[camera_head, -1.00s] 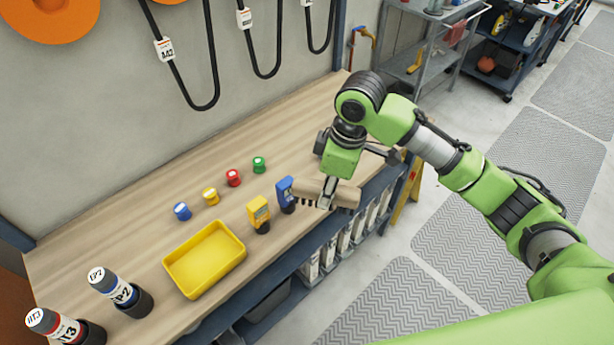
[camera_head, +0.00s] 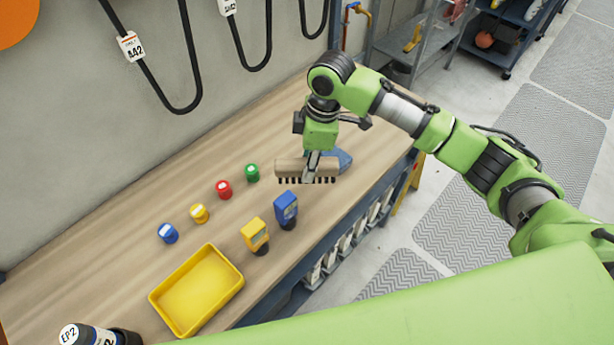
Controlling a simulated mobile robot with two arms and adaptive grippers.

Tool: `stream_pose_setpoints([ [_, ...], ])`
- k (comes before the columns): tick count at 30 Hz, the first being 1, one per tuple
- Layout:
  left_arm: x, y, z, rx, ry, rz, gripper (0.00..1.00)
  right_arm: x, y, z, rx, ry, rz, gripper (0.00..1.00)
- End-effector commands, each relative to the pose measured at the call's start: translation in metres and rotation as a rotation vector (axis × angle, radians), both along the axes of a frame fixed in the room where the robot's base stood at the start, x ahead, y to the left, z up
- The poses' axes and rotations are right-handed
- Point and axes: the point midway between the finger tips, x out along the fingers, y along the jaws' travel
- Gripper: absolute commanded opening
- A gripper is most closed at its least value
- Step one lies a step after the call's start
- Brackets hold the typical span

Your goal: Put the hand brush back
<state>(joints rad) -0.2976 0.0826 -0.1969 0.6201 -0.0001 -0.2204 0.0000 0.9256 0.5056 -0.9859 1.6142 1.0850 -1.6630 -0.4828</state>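The hand brush (camera_head: 289,167) has a light brown wooden body and a row of dark bristles pointing down. My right gripper (camera_head: 312,168), on the arm from the right, is shut on its middle from above. The brush is held roughly level over the right part of the wooden workbench (camera_head: 120,235), and whether its bristles touch the top cannot be told. A flat blue thing (camera_head: 344,160) lies just behind and right of the brush, partly hidden by the gripper; its kind is unclear. My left gripper is not in view.
A blue device (camera_head: 286,207) and a yellow device (camera_head: 255,233) stand in front of the brush. Green (camera_head: 252,172), red, yellow and blue caps stand in a row to the left. A yellow tray (camera_head: 198,291) is at the front. The bench's back strip is clear.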

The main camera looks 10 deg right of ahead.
Motion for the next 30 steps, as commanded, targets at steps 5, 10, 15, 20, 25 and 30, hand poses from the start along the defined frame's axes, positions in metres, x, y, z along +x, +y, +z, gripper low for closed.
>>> stream_pose_setpoints([
  [5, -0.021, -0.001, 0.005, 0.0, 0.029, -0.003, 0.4, 0.0, 0.0, -0.019, 0.0, 0.0, -0.001, 0.0],
  [10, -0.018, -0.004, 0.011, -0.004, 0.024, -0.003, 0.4, -0.001, 0.0, -0.042, -0.001, 0.001, -0.001, 0.0],
  [15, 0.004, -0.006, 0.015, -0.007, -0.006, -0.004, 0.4, 0.0, 0.0, -0.058, 0.0, -0.001, 0.001, 0.0],
  [20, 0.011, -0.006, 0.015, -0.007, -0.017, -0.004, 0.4, 0.0, 0.0, -0.059, 0.001, -0.002, 0.001, 0.0],
  [25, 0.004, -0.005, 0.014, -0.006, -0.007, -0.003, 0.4, 0.0, 0.0, -0.061, 0.001, -0.002, 0.001, 0.0],
  [30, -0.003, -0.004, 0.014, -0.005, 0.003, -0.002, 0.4, 0.0, 0.0, -0.061, 0.0, -0.002, 0.001, 0.44],
])
